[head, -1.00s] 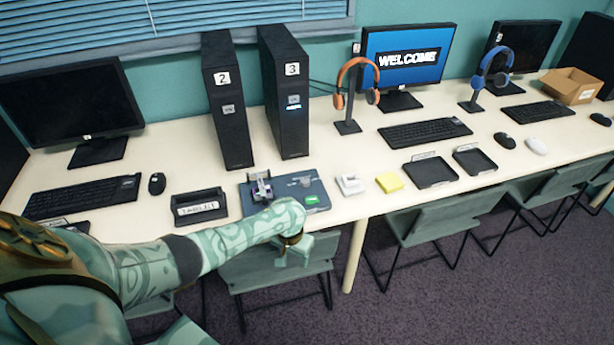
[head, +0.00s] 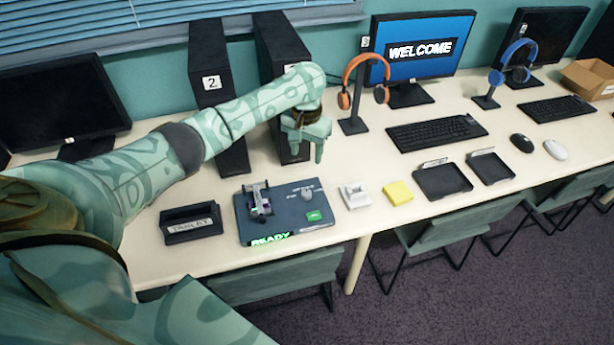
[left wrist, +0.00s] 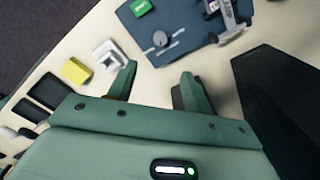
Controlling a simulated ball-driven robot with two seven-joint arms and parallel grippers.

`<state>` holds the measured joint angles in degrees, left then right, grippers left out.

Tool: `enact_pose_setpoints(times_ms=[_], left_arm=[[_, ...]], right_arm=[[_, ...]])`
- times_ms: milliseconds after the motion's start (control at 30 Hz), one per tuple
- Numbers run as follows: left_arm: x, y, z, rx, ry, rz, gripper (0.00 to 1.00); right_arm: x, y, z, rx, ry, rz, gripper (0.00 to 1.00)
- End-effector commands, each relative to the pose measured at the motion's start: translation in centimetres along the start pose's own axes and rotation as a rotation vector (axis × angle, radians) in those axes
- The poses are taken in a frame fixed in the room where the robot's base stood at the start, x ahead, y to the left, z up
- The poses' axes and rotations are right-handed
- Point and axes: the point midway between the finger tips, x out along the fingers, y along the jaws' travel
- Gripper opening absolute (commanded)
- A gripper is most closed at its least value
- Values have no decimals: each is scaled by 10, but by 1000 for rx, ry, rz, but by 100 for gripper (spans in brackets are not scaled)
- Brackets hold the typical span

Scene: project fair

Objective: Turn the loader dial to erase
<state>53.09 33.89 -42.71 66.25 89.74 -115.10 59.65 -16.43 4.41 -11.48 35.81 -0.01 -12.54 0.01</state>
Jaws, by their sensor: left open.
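The loader (head: 270,232) is a flat dark blue-grey panel near the front edge of the table. It carries a grey dial (head: 307,193), a green button (head: 314,216), a small clamp-like fixture and a lit READY display. The dial also shows in the left wrist view (left wrist: 160,39), beyond my fingertips. Any dial markings are too small to read. My left gripper (head: 307,155) is open and empty, above the table behind the loader, pointing down. Its two fingers (left wrist: 152,85) show apart in the left wrist view, clear of the dial. My right gripper is not in view.
Dark towers 2 (head: 211,70) and 3 stand behind my left arm. A labelled black holder (head: 191,224) sits left of the loader. A white device (head: 354,196) and yellow pad (head: 398,193) lie to its right. An orange headphone stand (head: 352,124) stands further back.

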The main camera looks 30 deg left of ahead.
Motion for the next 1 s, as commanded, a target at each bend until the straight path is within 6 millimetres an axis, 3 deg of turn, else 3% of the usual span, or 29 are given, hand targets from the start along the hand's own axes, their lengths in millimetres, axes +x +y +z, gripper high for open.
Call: enact_pose_setpoints(times_ms=[167,400,600,800,1000], left_arm=[[25,0,0,1,-4,0,50],[90,0,1,0,-7,0,50],[136,0,1,0,-6,-1,50],[159,0,0,0,-2,0,50],[163,0,0,1,1,-1,50]], right_arm=[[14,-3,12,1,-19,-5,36],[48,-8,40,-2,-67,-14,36],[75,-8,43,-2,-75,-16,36],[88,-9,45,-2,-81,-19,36],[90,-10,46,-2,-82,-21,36]])
